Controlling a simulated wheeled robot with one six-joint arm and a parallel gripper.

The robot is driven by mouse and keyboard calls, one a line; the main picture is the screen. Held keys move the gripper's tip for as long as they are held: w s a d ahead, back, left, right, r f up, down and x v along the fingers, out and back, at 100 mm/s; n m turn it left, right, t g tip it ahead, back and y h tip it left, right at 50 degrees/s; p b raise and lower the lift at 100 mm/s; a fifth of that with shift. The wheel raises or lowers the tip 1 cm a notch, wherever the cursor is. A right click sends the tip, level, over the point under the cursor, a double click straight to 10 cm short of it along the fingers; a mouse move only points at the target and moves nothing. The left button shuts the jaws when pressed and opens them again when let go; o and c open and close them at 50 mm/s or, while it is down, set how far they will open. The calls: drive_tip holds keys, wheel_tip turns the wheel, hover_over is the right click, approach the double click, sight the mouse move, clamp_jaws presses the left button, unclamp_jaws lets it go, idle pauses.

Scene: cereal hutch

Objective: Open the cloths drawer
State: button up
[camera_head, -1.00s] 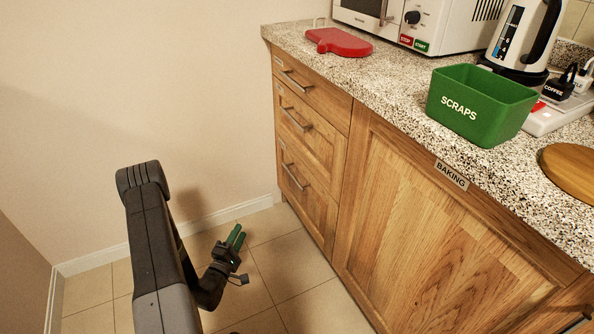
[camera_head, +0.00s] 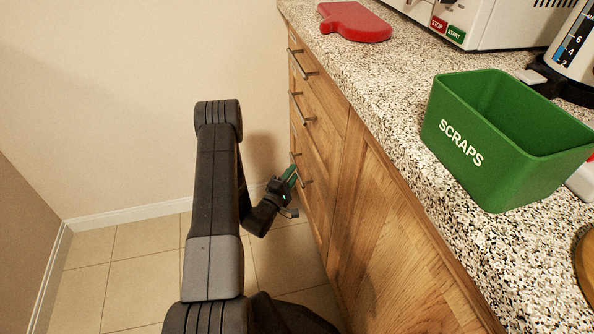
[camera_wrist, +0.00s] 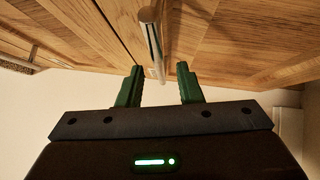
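The wooden cabinet has three stacked drawers, all appearing shut, and no drawer label is readable, so I cannot tell which is the cloths drawer. My gripper (camera_head: 291,173) is at the bottom drawer (camera_head: 316,208), beside its metal bar handle (camera_head: 306,182). In the wrist view my gripper (camera_wrist: 160,86) is open, with its green fingers on either side of the handle (camera_wrist: 151,36). The bar's near end reaches between the fingertips, with gaps on both sides. The middle drawer handle (camera_head: 299,107) and top drawer handle (camera_head: 301,66) are above.
The speckled counter (camera_head: 400,88) carries a green scraps box (camera_head: 470,150), a red board or mitt-shaped item (camera_head: 353,22), a white appliance (camera_head: 490,22) and a kettle (camera_head: 575,50). Free tiled floor (camera_head: 130,275) lies left of the cabinet, up to the wall.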

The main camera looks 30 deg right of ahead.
drive_tip(key=shift+x, duration=1.85)
clamp_jaws()
